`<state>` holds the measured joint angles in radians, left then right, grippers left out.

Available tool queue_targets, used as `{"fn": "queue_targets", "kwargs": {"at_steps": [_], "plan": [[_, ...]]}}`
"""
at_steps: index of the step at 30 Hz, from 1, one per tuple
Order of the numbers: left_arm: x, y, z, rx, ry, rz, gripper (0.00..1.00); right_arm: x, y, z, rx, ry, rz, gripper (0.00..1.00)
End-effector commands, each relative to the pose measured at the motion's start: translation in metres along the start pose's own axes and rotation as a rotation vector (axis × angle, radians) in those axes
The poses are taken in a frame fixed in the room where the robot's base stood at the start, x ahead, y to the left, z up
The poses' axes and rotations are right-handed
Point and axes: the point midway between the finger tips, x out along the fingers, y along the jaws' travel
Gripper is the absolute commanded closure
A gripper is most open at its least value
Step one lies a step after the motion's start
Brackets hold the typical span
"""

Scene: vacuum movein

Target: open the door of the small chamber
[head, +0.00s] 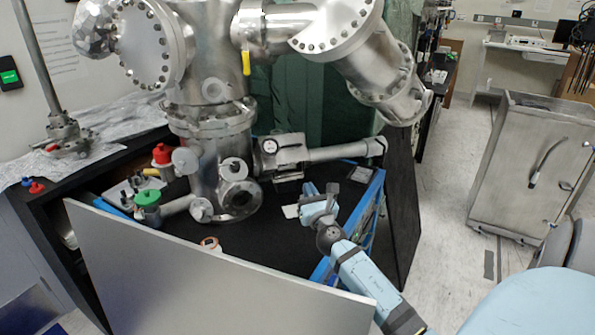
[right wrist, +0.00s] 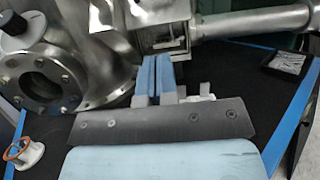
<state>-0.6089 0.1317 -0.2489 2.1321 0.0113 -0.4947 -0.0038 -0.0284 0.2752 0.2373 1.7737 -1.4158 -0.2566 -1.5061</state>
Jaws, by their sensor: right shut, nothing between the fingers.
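The small chamber (head: 283,153) is a boxy silver metal body with a round dial-like disc on it, joined to the side of the big steel vessel in the head view. Its squarish, framed front (right wrist: 163,32) shows at the top of the right wrist view; I cannot tell whether its door is ajar. My right gripper (head: 309,190) is below and slightly right of the chamber in the head view. Its blue fingers (right wrist: 154,72) are pressed together, empty, just in front of the chamber's lower front. I cannot tell whether they touch it. My left gripper is out of view.
The steel vessel (head: 206,120) and a long pipe (head: 340,151) flank the chamber. A grey panel (head: 190,280) stands in front at the left. A blue-edged black bench (head: 275,222) lies below. A small copper-ringed fitting (right wrist: 25,153) sits at the wrist view's lower left.

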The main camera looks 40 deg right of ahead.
Motion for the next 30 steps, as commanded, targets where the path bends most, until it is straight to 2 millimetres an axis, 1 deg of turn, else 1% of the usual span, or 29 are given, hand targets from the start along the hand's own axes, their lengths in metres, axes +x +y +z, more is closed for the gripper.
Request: {"fn": "queue_targets", "kwargs": {"at_steps": [6,13,14,15,18,21,30], "plan": [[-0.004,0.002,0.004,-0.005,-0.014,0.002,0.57,0.043,0.000,0.002,0.001,-0.002,0.000,1.00],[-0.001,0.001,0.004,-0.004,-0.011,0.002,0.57,0.091,0.000,0.001,0.000,-0.002,-0.001,1.00],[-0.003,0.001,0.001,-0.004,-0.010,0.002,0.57,0.097,0.000,0.005,0.000,-0.003,-0.001,1.00],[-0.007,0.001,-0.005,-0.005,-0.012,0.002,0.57,0.101,0.000,0.014,0.000,-0.002,0.000,1.00],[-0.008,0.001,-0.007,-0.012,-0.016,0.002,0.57,0.110,0.000,0.022,0.000,-0.001,0.000,1.00],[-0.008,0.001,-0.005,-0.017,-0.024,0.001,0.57,0.115,0.000,0.027,0.001,-0.001,0.000,1.00],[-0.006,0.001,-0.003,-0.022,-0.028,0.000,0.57,0.118,0.000,0.028,0.000,0.000,0.000,1.00]]}}
